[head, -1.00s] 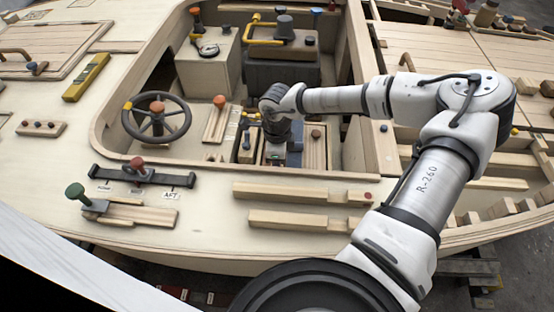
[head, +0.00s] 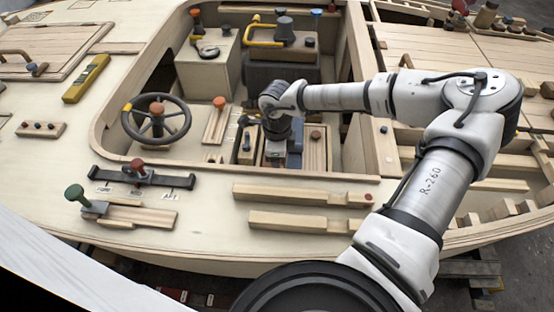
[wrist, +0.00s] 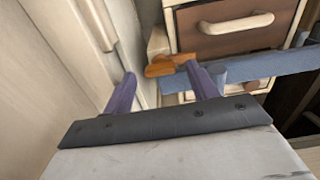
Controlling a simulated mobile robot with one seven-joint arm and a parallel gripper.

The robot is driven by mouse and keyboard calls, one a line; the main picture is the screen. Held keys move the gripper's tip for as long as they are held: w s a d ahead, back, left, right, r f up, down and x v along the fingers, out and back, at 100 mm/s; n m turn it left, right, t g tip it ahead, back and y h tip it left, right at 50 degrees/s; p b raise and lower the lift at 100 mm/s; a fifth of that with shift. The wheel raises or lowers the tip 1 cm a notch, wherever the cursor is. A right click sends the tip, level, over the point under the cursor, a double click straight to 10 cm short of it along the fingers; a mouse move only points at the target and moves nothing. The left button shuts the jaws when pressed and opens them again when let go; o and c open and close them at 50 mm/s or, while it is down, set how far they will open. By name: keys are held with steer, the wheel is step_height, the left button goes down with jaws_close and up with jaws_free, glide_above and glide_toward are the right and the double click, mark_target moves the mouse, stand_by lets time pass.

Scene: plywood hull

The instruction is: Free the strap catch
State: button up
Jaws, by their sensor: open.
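In the wrist view, an orange catch (wrist: 168,66) sits at the near end of a blue strap (wrist: 255,68). The strap runs right across the front of a small drawer unit (wrist: 225,28). My gripper (wrist: 160,73) is open, its two purple fingers apart. The right finger overlaps the catch's right end and the strap in the picture; I cannot tell whether it touches. The left finger is beside a pale wooden wall. In the head view my gripper (head: 279,152) points down into the cockpit, and its wrist hides the catch and strap.
A pale wooden post (wrist: 95,20) stands close to the left finger. Around the cockpit are a steering wheel (head: 157,120), a slatted panel (head: 315,148) right of my gripper, and a box with a yellow rail (head: 265,38) behind.

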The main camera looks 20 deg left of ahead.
step_height(320, 180, up, 13)
steer(key=b, duration=0.1)
steer(key=shift+f, duration=0.2)
steer(key=shift+f, duration=0.1)
step_height(320, 180, down, 14)
steer(key=shift+r+p, duration=0.15)
steer(key=shift+p, duration=0.5)
steer(key=shift+r, duration=0.1)
